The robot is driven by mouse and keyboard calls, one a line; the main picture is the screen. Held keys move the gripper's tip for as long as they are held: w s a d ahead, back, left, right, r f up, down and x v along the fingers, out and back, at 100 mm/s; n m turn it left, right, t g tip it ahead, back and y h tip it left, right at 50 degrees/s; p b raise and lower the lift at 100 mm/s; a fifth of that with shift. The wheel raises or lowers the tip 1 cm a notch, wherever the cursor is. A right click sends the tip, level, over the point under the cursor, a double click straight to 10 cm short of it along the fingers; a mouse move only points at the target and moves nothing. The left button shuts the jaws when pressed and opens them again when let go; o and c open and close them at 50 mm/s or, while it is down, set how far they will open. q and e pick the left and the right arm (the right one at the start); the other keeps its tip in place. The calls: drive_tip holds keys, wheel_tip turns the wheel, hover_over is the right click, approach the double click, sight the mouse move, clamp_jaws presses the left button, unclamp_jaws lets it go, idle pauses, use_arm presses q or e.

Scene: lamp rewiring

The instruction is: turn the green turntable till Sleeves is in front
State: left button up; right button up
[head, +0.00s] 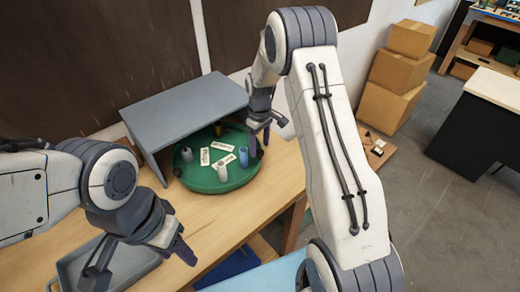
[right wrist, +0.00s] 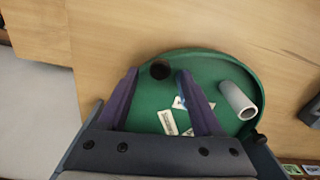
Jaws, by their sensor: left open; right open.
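The round green turntable (head: 205,184) stands on the wooden table, partly under a grey slanted cover. White labels (head: 220,146) lie on it; their print is too small to read, so I cannot tell which is Sleeves. It carries a pale tube (head: 223,173), a blue cylinder (head: 244,157) and a grey one (head: 187,154). My right gripper (right wrist: 157,74) is open at the turntable's rim, its fingers on either side of a dark knob (right wrist: 160,70); contact is unclear. Another dark knob (head: 178,172) shows at the left rim. My left gripper (head: 140,262) is open and empty, front left.
The grey cover (head: 185,108) overhangs the turntable's back. A grey tray (head: 75,268) lies under my left gripper. Bare wooden table (head: 225,215) lies in front of the turntable. Cardboard boxes (head: 395,75) are stacked on the floor at right.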

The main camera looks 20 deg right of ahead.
use_arm(q)
wheel_tip(320, 180, down, 2)
drive_tip(key=shift+f+b, duration=0.1)
drive_tip(key=shift+b, duration=0.8)
use_arm(e)
wheel_tip(320, 180, up, 8)
drive_tip(key=shift+r, duration=0.2)
